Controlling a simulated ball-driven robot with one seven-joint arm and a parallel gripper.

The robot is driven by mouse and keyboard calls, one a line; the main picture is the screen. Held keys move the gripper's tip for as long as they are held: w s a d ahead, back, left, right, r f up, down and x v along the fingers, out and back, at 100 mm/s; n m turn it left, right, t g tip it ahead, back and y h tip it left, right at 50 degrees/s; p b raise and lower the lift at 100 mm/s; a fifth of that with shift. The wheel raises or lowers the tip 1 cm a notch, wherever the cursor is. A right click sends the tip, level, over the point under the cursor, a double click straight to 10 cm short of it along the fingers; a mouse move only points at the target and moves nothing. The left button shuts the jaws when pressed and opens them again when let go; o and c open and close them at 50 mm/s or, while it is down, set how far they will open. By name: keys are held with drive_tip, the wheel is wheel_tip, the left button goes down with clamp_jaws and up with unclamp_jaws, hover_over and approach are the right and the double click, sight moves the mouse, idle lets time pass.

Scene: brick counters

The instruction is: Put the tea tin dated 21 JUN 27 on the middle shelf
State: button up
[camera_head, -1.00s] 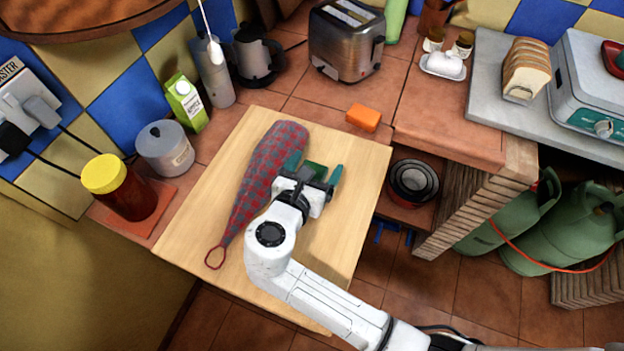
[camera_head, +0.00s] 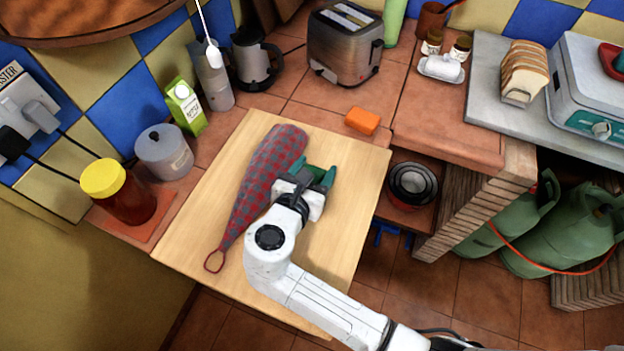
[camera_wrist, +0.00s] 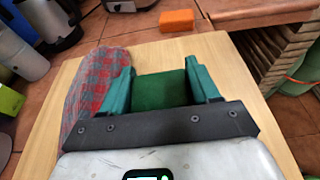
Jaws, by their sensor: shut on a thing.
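A dark green tin (camera_wrist: 161,98) stands between the two green fingers of my gripper (camera_wrist: 163,85) in the wrist view. My gripper is shut on it. In the head view my gripper (camera_head: 313,178) is over the wooden board, and only a little of the green tin (camera_head: 315,180) shows between the fingers. No date can be read on the tin. I cannot tell whether it touches the board.
A red and grey checked cloth bag (camera_head: 262,175) lies on the wooden board (camera_head: 345,215), close left of my gripper. An orange block (camera_head: 362,120) lies behind the board. Stacked bowls (camera_head: 413,182) sit below the counter. Green gas cylinders (camera_head: 560,235) stand at right.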

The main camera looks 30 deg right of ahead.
drive_tip(key=shift+r, duration=0.6)
wheel_tip(320, 180, up, 2)
drive_tip(key=shift+r, duration=0.1)
drive_tip(key=s+a+r, duration=0.1)
drive_tip(key=s+r, duration=0.8)
drive_tip(key=s, duration=0.5)
drive_tip(key=shift+r, duration=0.35)
drive_tip(key=shift+s+a+f, duration=0.1)
drive_tip(key=shift+a, duration=0.05)
